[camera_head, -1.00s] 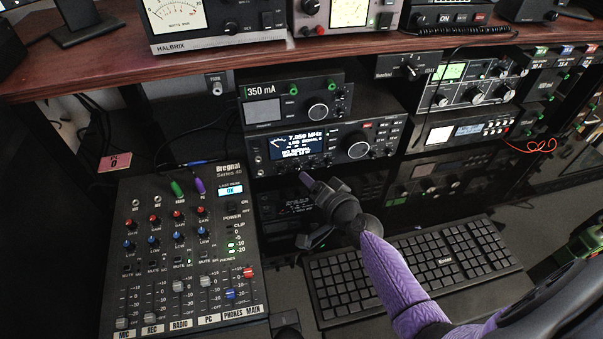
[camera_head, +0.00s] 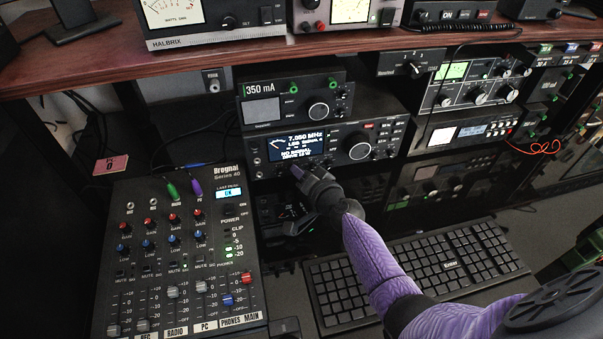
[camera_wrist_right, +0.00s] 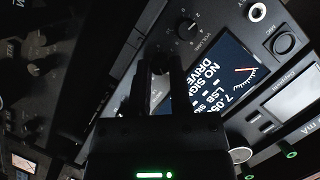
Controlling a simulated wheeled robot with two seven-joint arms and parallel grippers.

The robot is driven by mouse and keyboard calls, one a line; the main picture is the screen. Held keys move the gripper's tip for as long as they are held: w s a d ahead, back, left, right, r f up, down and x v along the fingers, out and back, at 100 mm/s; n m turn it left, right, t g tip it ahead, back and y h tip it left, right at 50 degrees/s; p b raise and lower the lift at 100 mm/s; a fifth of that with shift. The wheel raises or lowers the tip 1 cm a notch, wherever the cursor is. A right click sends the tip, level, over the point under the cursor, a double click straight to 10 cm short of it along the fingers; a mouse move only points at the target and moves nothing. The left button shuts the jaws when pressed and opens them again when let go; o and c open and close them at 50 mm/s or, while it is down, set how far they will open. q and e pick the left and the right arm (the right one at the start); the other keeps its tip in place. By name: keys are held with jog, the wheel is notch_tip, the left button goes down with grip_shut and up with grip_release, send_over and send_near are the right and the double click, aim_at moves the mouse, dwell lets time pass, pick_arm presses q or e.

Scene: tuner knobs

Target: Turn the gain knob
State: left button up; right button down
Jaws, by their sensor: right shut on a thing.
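The black radio (camera_head: 372,122) with the blue-lit display (camera_head: 297,144) stands on the shelf under the desk top. My right gripper (camera_head: 299,173) reaches the lower edge of its front, just below the display. In the right wrist view its two dark fingers (camera_wrist_right: 161,72) are closed around a small dark knob (camera_wrist_right: 161,61) on the radio panel. The fingers hide most of that knob, and I cannot read its label. A free small knob (camera_wrist_right: 187,29) sits beside it. My left gripper is not in view.
A mixer (camera_head: 180,250) with coloured knobs and faders lies at the left. A keyboard (camera_head: 420,270) lies below my right arm. A "350 mA" unit (camera_head: 297,100) sits on top of the radio. More radios (camera_head: 465,130) stand at the right.

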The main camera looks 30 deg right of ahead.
jog(key=f+m+t+b, duration=0.1)
jog(key=m+b, duration=0.1)
jog(key=b, duration=0.3)
jog(key=shift+d+f+m+y, duration=0.1)
jog(key=shift+f+m+y, duration=0.05)
jog(key=shift+m+y, duration=0.25)
jog(key=shift+r+m+b, duration=0.2)
jog(key=shift+m+b, duration=0.1)
jog(key=shift+b, duration=0.15)
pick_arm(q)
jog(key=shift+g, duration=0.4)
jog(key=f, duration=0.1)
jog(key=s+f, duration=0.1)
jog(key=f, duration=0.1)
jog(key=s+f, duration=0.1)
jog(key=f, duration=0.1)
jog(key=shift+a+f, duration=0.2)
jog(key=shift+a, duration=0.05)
pick_arm(e)
jog(key=shift+r, duration=0.3)
jog(key=c, duration=0.5)
grip_release()
jog(key=shift+c, duration=0.2)
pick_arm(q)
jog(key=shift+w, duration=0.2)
